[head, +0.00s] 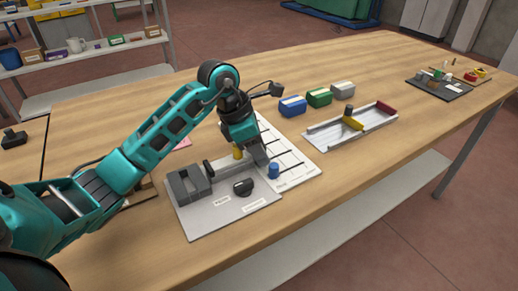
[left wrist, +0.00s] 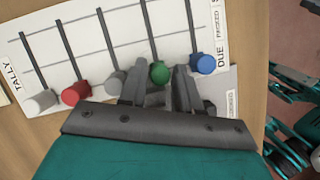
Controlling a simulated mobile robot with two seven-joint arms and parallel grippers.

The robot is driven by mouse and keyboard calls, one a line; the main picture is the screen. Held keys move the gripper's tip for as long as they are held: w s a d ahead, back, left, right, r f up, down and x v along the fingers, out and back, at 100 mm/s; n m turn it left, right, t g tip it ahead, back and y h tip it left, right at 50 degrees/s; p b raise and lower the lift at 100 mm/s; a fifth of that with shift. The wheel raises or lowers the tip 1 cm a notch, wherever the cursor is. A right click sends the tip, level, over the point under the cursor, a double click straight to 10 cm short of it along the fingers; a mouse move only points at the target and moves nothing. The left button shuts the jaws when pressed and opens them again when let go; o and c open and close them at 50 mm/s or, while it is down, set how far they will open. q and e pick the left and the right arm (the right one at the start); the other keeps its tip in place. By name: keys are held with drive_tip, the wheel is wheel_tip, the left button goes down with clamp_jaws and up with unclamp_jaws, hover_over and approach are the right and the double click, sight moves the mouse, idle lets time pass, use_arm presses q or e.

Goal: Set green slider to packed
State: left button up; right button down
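The white tally board (head: 297,160) lies on the table, with dark parallel slots and labels that seem to read DUE and PACKED. In the left wrist view the green slider knob (left wrist: 159,73) sits at the DUE end of its slot, in line with the other knobs. My left gripper (left wrist: 161,76) points down with its fingers apart, one on each side of the green knob; a small gap shows on the right side. In the head view my left gripper (head: 257,160) hides the green knob. My right gripper is not seen.
A grey plate (head: 225,210) with a dark block and black knob adjoins the board. Blue, green and grey boxes (head: 319,97) and a tray (head: 350,130) stand to the right.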

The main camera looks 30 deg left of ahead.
sight(281, 156)
use_arm(q)
drive_tip(key=shift+c, duration=0.2)
clamp_jaws()
drive_tip(key=shift+w+d, duration=0.5)
drive_tip(key=shift+w, duration=0.4)
drive_tip(key=shift+w+d, duration=0.5)
drive_tip(key=shift+w, duration=0.35)
drive_tip(key=shift+o, duration=0.2)
unclamp_jaws()
drive_tip(key=shift+r, duration=0.1)
